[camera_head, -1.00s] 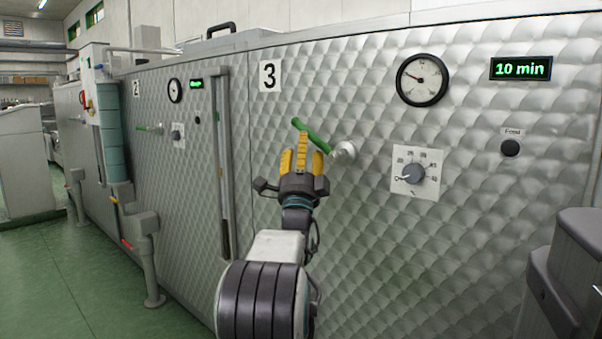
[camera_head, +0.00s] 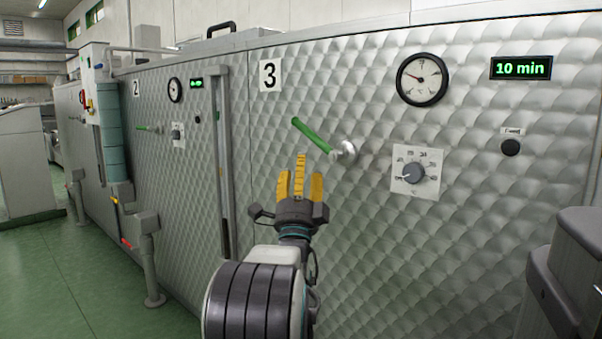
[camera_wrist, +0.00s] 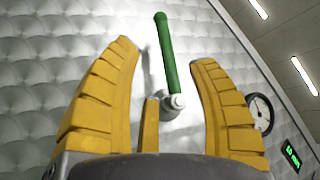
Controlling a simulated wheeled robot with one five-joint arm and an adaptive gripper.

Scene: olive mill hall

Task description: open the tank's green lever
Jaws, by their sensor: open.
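The green lever (camera_head: 312,135) is on the front of tank 3 (camera_head: 300,220), running up and left from its round metal pivot (camera_head: 345,152). My gripper (camera_head: 300,180) is open and empty, with yellow fingers pointing up, just below and left of the lever in the head view. In the wrist view the lever (camera_wrist: 166,55) stands almost upright, its top tilted slightly left, and shows between the spread fingers of my gripper (camera_wrist: 165,90). Its pivot (camera_wrist: 172,104) is partly behind the short middle finger. No finger visibly touches the lever.
Right of the lever are a dial knob (camera_head: 413,173), a round gauge (camera_head: 422,80), a "10 min" display (camera_head: 521,68) and a black button (camera_head: 510,147). A vertical rail (camera_head: 222,165) separates tank 3 from tank 2, which has its own green lever (camera_head: 150,128).

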